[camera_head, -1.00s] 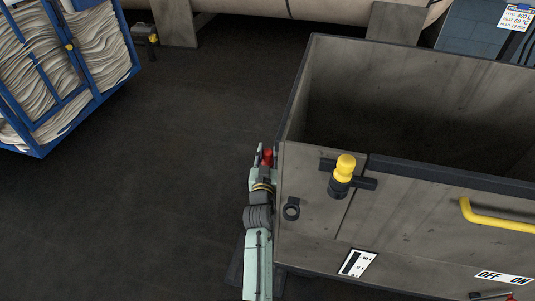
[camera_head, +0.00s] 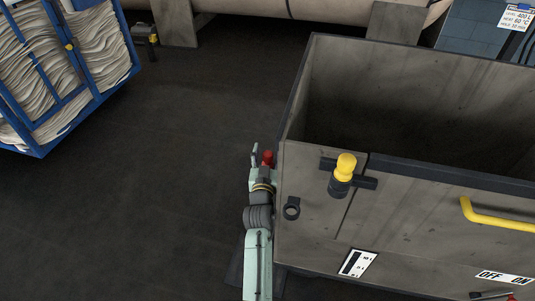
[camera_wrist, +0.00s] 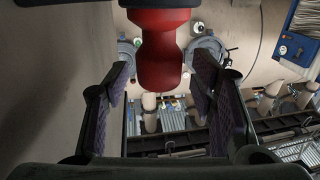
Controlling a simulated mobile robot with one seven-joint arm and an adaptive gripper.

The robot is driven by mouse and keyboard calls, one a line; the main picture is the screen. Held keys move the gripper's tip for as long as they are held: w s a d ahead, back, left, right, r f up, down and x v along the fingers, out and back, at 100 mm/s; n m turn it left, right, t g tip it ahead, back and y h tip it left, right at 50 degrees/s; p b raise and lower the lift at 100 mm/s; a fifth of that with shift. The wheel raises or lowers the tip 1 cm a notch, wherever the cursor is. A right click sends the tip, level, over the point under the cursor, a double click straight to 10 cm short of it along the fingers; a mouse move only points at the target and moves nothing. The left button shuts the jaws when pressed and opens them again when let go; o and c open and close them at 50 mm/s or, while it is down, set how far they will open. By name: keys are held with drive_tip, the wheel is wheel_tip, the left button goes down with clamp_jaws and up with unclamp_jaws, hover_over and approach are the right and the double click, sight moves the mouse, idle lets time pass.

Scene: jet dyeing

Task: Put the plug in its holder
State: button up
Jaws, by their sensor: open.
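A red knobbed part (camera_head: 267,157), which may be the plug, shows at the left side of the grey tank. In the wrist view the red part (camera_wrist: 164,50) hangs from the top between my fingers, with a gap on each side. My gripper (camera_head: 260,160) is open around it and does not visibly clamp it. An empty dark ring holder (camera_head: 291,208) is on the tank's front face, right of my gripper. A yellow-topped black piece (camera_head: 344,172) stands upright in a dark bracket farther right. The red part's far end is hidden.
The open grey tank (camera_head: 330,190) stands close to the right of my arm. It has a yellow handle (camera_head: 490,219) and an OFF/ON label (camera_head: 504,278). A blue cart (camera_head: 40,150) of folded cloth stands at the left. The dark floor between is clear.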

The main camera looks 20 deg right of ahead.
wheel_tip(320, 180, up, 10)
drive_tip(key=shift+r, duration=0.1)
idle(0.4)
idle(0.5)
